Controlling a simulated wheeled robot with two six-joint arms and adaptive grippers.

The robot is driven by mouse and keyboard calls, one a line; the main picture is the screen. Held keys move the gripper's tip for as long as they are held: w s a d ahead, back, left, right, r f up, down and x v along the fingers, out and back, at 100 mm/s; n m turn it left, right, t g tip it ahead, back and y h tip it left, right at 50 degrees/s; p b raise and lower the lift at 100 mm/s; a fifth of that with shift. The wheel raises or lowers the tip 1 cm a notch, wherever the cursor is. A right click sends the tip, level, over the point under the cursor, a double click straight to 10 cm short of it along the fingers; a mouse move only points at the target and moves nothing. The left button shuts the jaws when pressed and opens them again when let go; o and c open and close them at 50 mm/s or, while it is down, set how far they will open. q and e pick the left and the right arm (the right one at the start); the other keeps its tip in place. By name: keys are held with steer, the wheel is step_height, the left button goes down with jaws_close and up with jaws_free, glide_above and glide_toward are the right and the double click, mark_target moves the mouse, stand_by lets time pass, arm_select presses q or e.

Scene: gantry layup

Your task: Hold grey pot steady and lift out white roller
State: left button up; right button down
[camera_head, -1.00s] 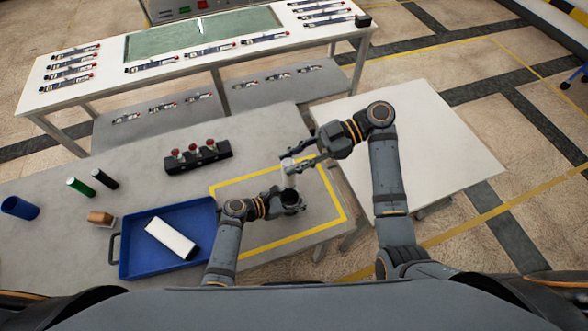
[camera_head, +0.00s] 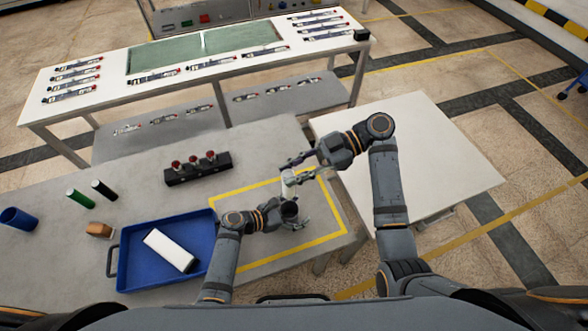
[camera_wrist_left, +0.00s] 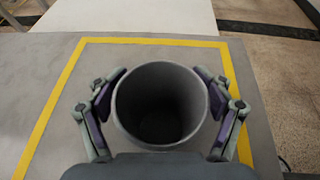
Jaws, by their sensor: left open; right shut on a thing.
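The grey pot (camera_head: 289,210) stands upright inside the yellow-taped square. In the left wrist view the pot (camera_wrist_left: 119,108) is seen from above, with a dark, empty-looking inside. My left gripper (camera_head: 296,214) is open, its fingers on both sides of the pot; in the left wrist view the gripper (camera_wrist_left: 160,78) has small gaps to the wall. My right gripper (camera_head: 294,166) is shut on the white roller (camera_head: 289,184), holding it upright close to the pot in the head view. The roller does not show in the left wrist view.
A blue tray (camera_head: 124,252) holding a white-and-black roller lies left of my left arm. A black rack (camera_head: 199,170) with red-topped items stands behind. Green and black cylinders, a brown block and a blue cup are farther left. A white table (camera_head: 440,150) is at right.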

arm_select(q)
steer(key=v, duration=1.1)
steer(key=shift+s+a+r, duration=0.15)
steer(key=shift+a+r, duration=0.05)
steer(key=shift+r, duration=0.05)
steer(key=shift+s+f, duration=0.1)
